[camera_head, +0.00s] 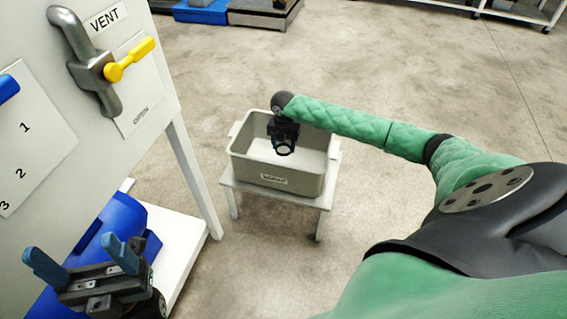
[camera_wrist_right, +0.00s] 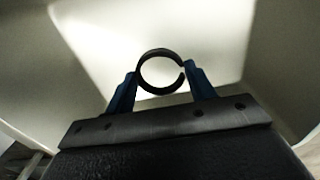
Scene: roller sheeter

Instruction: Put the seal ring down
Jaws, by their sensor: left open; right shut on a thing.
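The seal ring (camera_wrist_right: 143,83) is a thin dark ring with a small gap on its right side. My right gripper (camera_wrist_right: 162,78) is shut on it, with a blue finger on each side of the ring. In the head view my right gripper (camera_head: 284,147) is over the grey bin (camera_head: 292,184), which carries a label on its front wall. The ring appears there only as a small dark shape at the fingertips. The bin's walls surround the ring in the right wrist view. My left gripper (camera_head: 82,258) is open and empty at the lower left.
The bin stands on a small grey table (camera_head: 268,196). A grey panel with a VENT sign (camera_head: 107,18), a pipe and a yellow valve handle (camera_head: 130,60) is at the left. A blue cylinder (camera_head: 122,217) lies below it. The concrete floor around the small table is clear.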

